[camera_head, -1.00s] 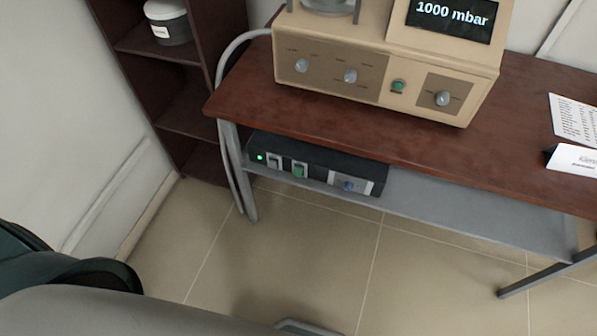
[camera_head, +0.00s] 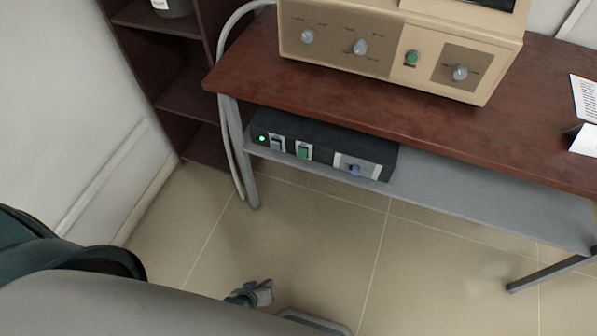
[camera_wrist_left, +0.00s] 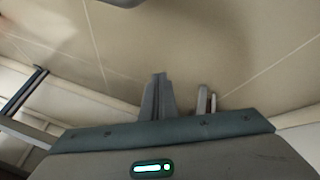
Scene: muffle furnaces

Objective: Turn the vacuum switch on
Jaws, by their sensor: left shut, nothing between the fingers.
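A black control box (camera_head: 340,142) sits on the grey shelf under the table. Its front has a lit green light, a grey rocker switch (camera_head: 277,143), a green rocker switch (camera_head: 304,151) and a blue knob (camera_head: 355,169). A beige device (camera_head: 400,55) on the table has grey knobs and a green button (camera_head: 411,58). Which control is the vacuum switch, I cannot read. My left gripper (camera_head: 264,290) is shut and empty, low over the floor in front of the table and apart from the box. It also shows in the left wrist view (camera_wrist_left: 160,82). My right gripper is out of view.
The brown table (camera_head: 236,75) overhangs the grey shelf (camera_head: 460,195). A grey table leg (camera_head: 238,150) and a pale hose (camera_head: 222,110) stand left of the box. A dark bookcase (camera_head: 190,95) is at the left wall. The tiled floor in front is clear.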

